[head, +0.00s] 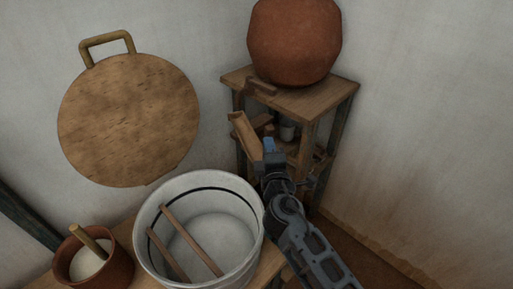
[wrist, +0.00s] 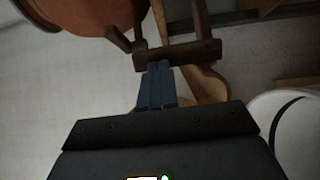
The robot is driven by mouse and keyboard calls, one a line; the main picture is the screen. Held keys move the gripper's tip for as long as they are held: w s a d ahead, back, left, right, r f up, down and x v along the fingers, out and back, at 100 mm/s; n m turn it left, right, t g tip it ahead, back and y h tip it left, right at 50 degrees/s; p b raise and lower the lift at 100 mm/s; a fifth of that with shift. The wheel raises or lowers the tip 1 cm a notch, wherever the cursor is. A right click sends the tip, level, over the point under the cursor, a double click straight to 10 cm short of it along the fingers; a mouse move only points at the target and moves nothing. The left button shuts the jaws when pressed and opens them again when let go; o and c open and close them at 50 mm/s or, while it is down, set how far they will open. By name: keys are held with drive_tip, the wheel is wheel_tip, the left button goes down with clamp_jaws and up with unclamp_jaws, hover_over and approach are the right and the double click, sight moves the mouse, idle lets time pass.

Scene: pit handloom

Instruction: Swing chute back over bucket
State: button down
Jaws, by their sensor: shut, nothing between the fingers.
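The chute (head: 246,138) is a narrow light-brown wooden trough. In the head view it slants beside the stand, to the right of and above the bucket's rim, not over its mouth. The white bucket (head: 165,190) has a dark band inside and two wooden sticks across it. Its rim also shows at the right of the wrist view (wrist: 258,108). My gripper (head: 268,147) is shut and empty, close to the chute's right side. In the wrist view its blue fingers (wrist: 157,66) reach a dark wooden crossbar (wrist: 185,52); contact cannot be told.
A large clay pot (head: 295,40) stands on a wooden stand (head: 315,98) behind my gripper. A brown pot (head: 118,265) with pale contents and a stick stands left of the bucket. A round wooden board (head: 128,120) is against the wall. Free space lies above the bucket.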

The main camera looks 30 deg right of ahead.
drive_tip(key=w+d, duration=0.3)
drive_tip(key=d, duration=0.7)
drive_tip(key=shift+d, duration=0.15)
drive_tip(key=shift+d+r, duration=0.15)
